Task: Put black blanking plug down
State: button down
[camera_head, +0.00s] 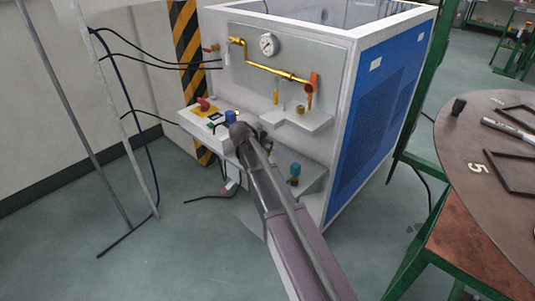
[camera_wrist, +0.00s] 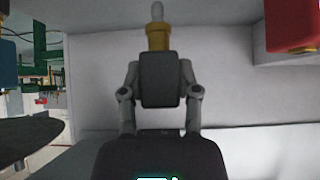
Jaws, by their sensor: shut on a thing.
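In the wrist view my gripper (camera_wrist: 160,92) has its two grey fingers closed on either side of a dark block, which looks like the black blanking plug (camera_wrist: 160,80). A brass collar with a grey tip (camera_wrist: 158,35) shows just beyond the block; I cannot tell whether it is joined to it. In the head view my gripper (camera_head: 243,130) is at the front of the gas generator (camera_head: 340,60), near its control ledge. My own arm hides the fingers and the held thing there.
A round table (camera_head: 465,150) at the right carries a small black piece (camera_head: 458,107), a marker and dark frames. The generator front has a gauge (camera_head: 268,44), brass pipe (camera_head: 262,66) and small shelf (camera_head: 290,120). Cables hang at the left. Floor at the lower left is clear.

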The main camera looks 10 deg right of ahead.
aim_at(268, 152)
jog(key=shift+w+d, duration=0.1)
dwell(0.3)
jog(key=shift+f+b, duration=1.8)
jog(key=shift+f, duration=0.15)
jog(key=shift+c, duration=1.7)
grip_release()
